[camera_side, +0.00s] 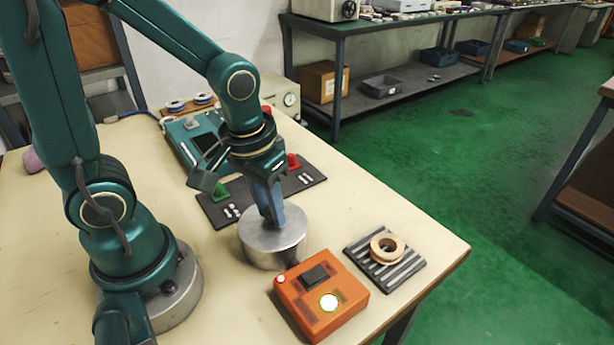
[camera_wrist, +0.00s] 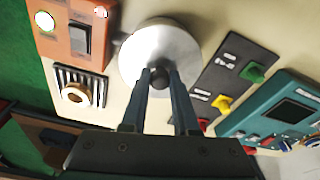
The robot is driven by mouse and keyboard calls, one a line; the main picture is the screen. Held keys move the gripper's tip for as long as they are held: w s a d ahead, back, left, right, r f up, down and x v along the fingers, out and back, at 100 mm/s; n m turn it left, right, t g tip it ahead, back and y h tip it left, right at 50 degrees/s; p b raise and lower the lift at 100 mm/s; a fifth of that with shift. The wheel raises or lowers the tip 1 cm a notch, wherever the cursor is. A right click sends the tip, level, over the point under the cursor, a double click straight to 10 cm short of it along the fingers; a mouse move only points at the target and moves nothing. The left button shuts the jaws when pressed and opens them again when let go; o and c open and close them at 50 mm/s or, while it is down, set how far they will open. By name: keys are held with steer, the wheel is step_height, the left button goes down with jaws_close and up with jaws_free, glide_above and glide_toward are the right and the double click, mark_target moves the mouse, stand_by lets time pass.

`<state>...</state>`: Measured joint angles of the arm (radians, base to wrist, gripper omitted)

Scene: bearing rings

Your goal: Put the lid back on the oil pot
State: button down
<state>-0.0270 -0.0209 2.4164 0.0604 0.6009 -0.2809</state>
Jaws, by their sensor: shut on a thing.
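The oil pot (camera_side: 262,257) is a low, round silver metal pot standing on the table. Its lid (camera_wrist: 148,45) is a silver disc with a dark knob (camera_wrist: 159,82) in the middle. My gripper (camera_side: 275,224) points down over the pot, with its fingertips at the middle of the lid. In the wrist view, my gripper (camera_wrist: 160,75) is shut on the knob, one finger on each side. The lid lies over the pot's top and I see no gap between them. The lid hides the inside of the pot, so I cannot tell exactly how it is seated.
An orange box (camera_side: 331,310) with a black switch and a lit button stands close in front of the pot. A striped pad (camera_side: 361,252) with a bearing ring (camera_side: 387,248) lies to the right. Behind are a dark board (camera_side: 304,176) with coloured clips and a teal device (camera_side: 186,137).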

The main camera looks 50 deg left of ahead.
steer(key=c, duration=0.6)
jaws_free()
steer(key=shift+r, duration=3.75)
